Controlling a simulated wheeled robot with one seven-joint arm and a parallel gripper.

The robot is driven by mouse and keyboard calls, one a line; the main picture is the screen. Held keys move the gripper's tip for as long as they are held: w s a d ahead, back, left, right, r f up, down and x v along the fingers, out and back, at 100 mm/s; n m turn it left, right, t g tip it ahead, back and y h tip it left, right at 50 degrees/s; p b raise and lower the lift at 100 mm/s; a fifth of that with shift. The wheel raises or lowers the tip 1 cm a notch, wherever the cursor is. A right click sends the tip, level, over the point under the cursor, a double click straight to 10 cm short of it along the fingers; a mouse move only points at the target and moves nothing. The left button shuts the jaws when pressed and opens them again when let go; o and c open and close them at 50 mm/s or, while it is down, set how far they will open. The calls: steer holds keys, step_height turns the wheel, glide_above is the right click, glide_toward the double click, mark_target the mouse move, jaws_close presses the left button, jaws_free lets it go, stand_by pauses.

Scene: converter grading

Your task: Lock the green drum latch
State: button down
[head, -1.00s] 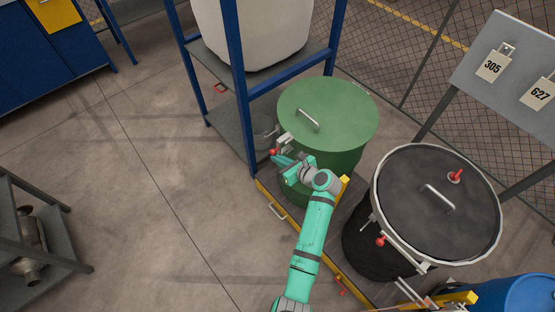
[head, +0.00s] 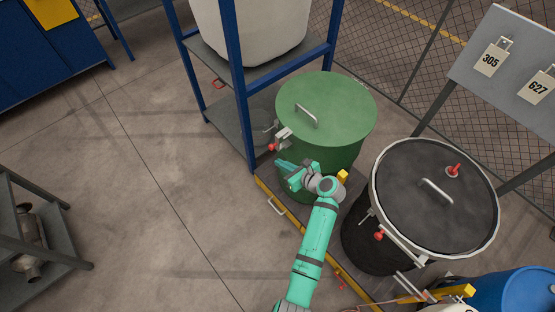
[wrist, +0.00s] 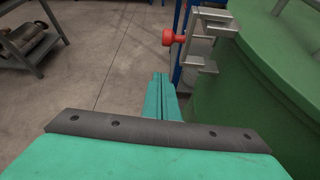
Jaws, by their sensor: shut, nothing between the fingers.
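The green drum (head: 325,105) stands upright with its lid on, a bar handle on top. Its latch (head: 282,139) is a grey metal bracket with a red knob on the drum's left side. In the wrist view the latch bracket (wrist: 208,28) and its red knob (wrist: 174,37) are at the upper middle, beside the green drum wall (wrist: 250,90). My gripper (head: 281,165) is just below the latch, near the drum's side. In the wrist view my gripper (wrist: 161,78) has its fingers together, empty, apart from the knob.
A black drum (head: 430,200) with its own red-knobbed latch stands to the right. A blue-framed rack (head: 240,95) is close behind the green drum's left. A sloped board with tags (head: 510,65) is at upper right. Open floor (head: 130,180) lies to the left.

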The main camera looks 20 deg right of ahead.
steer(key=v, duration=0.6)
steer(key=shift+s+d+r, duration=0.2)
steer(key=shift+s+r, duration=0.05)
steer(key=shift+d, duration=0.15)
steer(key=s+a+f+n+g+h, duration=0.1)
steer(key=s+a+f+n+h, duration=0.2)
steer(key=s+a+f+n, duration=0.35)
steer(key=s+a+f+n+h, duration=0.1)
steer(key=s+a+n+h, duration=0.1)
steer(key=s+n, duration=0.3)
steer(key=s+a+f+n+h, duration=0.1)
steer(key=s+a+n, duration=0.1)
steer(key=s, duration=0.6)
steer(key=s+a+r+n+t, duration=0.2)
steer(key=s+a+r+n, duration=0.3)
steer(key=s+r+n, duration=0.2)
steer(key=s+a+r+n+t, duration=0.3)
steer(key=s+a+r+n, duration=0.3)
steer(key=r+n, duration=0.5)
step_height(320, 180, up, 4)
steer(key=shift+s+a+f+y, duration=0.2)
steer(key=shift+s+y, duration=0.2)
steer(key=shift+s, duration=0.65)
